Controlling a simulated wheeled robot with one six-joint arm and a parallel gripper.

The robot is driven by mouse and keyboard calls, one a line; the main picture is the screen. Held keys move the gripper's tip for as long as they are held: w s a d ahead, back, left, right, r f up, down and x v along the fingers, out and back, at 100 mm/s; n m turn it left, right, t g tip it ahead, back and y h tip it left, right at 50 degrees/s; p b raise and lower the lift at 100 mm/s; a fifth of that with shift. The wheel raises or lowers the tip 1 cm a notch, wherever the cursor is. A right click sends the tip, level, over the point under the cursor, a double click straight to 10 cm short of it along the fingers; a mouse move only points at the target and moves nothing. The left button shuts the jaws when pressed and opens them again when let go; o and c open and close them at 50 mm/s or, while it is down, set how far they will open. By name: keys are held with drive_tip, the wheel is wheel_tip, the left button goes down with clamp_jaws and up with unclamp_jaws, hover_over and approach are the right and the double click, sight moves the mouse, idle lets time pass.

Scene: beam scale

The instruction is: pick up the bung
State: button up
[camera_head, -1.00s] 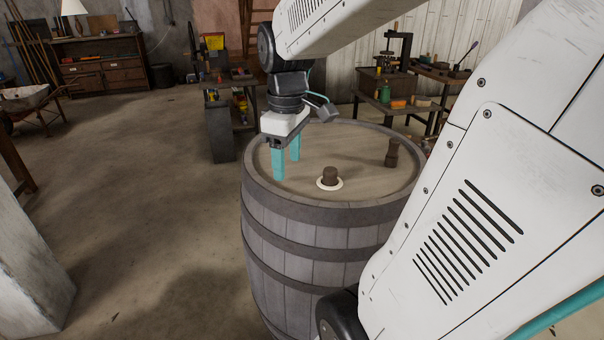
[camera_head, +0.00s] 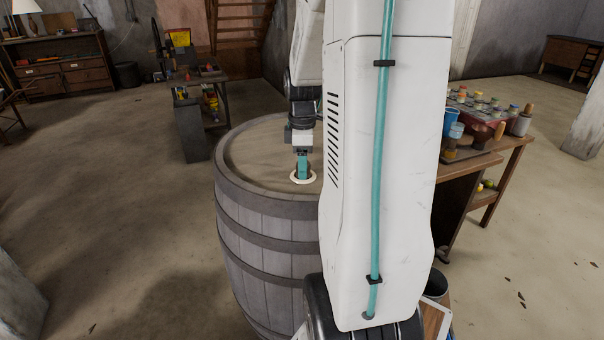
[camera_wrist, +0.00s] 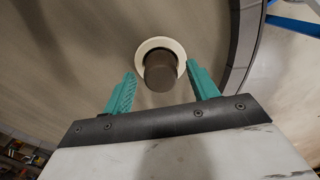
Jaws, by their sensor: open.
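The bung (camera_wrist: 160,75) is a dark brown round plug standing in a white ring (camera_wrist: 158,43) on the barrel's top. The ring also shows in the head view (camera_head: 302,183), where my gripper hides most or all of the bung. My gripper (camera_wrist: 161,70) is open, with one teal finger to the left of the bung and one to the right. Visible gaps separate both fingers from the bung in the wrist view. In the head view my gripper (camera_head: 303,168) points down, low over the ring.
The wooden barrel (camera_head: 265,235) stands upright, its top left side bare. My white arm covers the barrel's right part. A table (camera_head: 470,165) with jars and a blue cup is to the right. A small workbench (camera_head: 200,78) stands behind. Open floor lies to the left.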

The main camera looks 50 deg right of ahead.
drive_tip(key=shift+f, duration=0.45)
drive_tip(key=shift+c, duration=0.3)
drive_tip(key=c, duration=1)
drive_tip(key=shift+r, duration=0.55)
wheel_tip(320, 180, up, 2)
drive_tip(key=shift+r, duration=0.15)
drive_tip(key=shift+s+d+r, duration=0.2)
drive_tip(key=shift+s+d, duration=0.25)
drive_tip(key=shift+s, duration=0.15)
drive_tip(key=s+d, duration=0.6)
drive_tip(key=s, duration=0.1)
drive_tip(key=s+d+r, duration=0.1)
drive_tip(key=s+d, duration=0.2)
drive_tip(key=s, duration=0.1)
drive_tip(key=shift+s+r, duration=0.1)
drive_tip(key=shift+s, duration=0.1)
